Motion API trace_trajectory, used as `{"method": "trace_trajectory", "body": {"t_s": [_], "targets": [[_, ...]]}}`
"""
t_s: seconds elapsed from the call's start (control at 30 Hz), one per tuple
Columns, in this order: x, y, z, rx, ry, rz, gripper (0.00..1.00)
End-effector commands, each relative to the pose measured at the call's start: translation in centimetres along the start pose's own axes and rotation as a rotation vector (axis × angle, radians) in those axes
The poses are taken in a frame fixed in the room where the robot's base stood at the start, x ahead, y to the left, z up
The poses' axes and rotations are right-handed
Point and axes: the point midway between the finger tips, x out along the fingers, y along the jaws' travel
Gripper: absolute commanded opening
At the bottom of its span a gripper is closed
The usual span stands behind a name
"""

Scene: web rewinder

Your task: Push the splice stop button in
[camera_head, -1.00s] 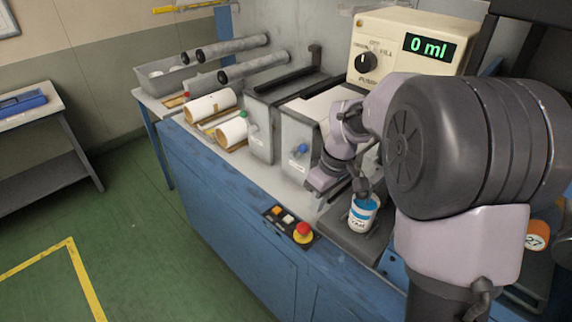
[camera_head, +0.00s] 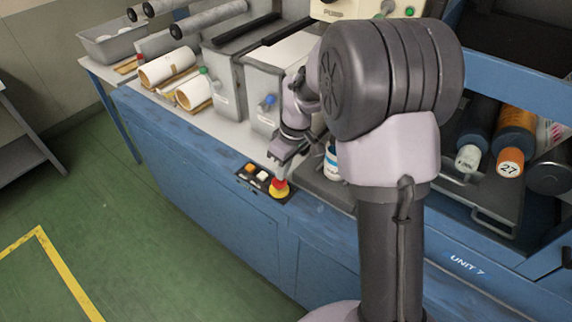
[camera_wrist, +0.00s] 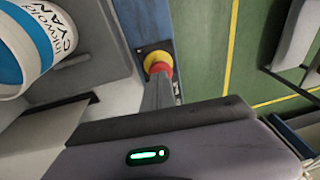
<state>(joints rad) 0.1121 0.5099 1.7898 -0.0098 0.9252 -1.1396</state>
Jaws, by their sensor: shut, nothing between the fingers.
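The splice stop button is a red mushroom cap (camera_head: 279,187) on a yellow base (camera_head: 281,194), at the right end of a small black panel on the front edge of the blue machine. In the wrist view the red cap (camera_wrist: 160,69) shows partly behind my fingers, with the yellow base around it. My gripper (camera_head: 281,175) is shut and empty, its fingertips at the red cap. In the wrist view, my gripper (camera_wrist: 159,81) overlaps the cap. I cannot tell whether it touches or how far in the cap sits.
An orange button (camera_head: 249,168) and a white button (camera_head: 263,175) sit on the same panel, left of the red cap. A white and blue cyan ink can (camera_wrist: 30,40) stands close by. The grey block with the blue knob (camera_head: 269,101) stands behind. The green floor in front is clear.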

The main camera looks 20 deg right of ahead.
Motion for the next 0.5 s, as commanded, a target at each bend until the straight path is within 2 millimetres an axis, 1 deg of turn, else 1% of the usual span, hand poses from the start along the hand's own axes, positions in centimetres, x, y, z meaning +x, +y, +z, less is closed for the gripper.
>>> {"method": "trace_trajectory", "body": {"t_s": [0.03, 0.13, 0.5], "targets": [[0.74, 0.01, 0.04, 0.000, 0.000, 0.000, 0.00], [1.28, 0.03, 0.01, 0.000, 0.000, 0.001, 0.00], [1.48, 0.02, 0.01, 0.000, 0.000, 0.001, 0.00]]}}
